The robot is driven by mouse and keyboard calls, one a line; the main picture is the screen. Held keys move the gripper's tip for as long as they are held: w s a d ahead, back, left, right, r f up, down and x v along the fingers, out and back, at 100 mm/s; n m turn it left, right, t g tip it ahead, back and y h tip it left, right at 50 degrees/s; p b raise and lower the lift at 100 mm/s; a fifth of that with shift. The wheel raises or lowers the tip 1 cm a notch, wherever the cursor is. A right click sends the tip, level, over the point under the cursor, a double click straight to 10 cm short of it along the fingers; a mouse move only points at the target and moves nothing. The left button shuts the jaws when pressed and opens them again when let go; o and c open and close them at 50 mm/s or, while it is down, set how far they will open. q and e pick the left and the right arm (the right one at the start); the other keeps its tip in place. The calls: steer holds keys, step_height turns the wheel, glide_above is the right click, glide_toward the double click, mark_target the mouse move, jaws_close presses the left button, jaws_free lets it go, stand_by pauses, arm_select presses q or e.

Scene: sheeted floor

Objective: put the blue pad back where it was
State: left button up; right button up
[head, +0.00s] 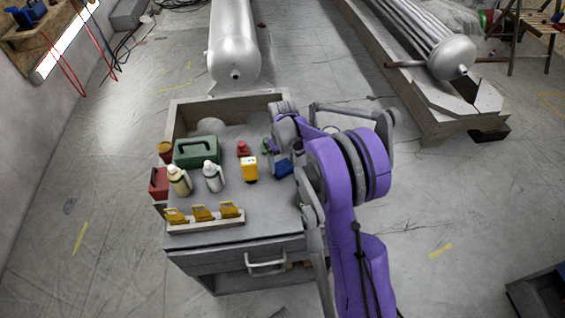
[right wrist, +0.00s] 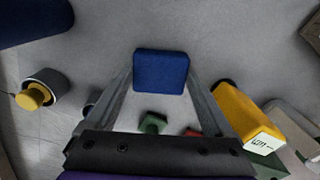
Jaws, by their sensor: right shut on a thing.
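The blue pad (right wrist: 161,70) is between the two fingertips of my right gripper (right wrist: 161,82) in the right wrist view. The fingers are shut on its sides. In the head view the blue pad (head: 284,168) shows at the right side of the workbench cart (head: 235,225), just below my right gripper (head: 279,152), partly hidden by my purple arm. I cannot tell whether the pad touches the top or is a little above it. My left gripper is in neither view.
A yellow block (head: 249,168) and a red object (head: 243,148) are just left of the pad. A green toolbox (head: 197,151), two bottles (head: 213,176) and a rack of yellow pieces (head: 204,217) stand further left.

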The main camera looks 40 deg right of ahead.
mark_target(282, 166)
steer(key=shift+f, duration=0.2)
steer(key=o, duration=0.9)
steer(key=shift+r, duration=0.1)
step_height(282, 166, up, 12)
steer(key=s+a+r+t, duration=0.3)
steer(key=s+a+r, duration=0.1)
steer(key=s+a, duration=0.85)
steer(key=s+a+f, duration=0.1)
steer(key=s+a, duration=0.1)
steer(key=s, duration=0.1)
steer(key=s+a+f+t, duration=0.1)
steer(key=s+a+f, duration=0.1)
steer(key=s+a, duration=0.1)
steer(key=s+a+f+n+t, duration=0.1)
steer(key=s+a+f, duration=0.1)
steer(key=s+a, duration=0.1)
steer(key=shift+s+p, duration=0.2)
steer(key=shift+p, duration=0.2)
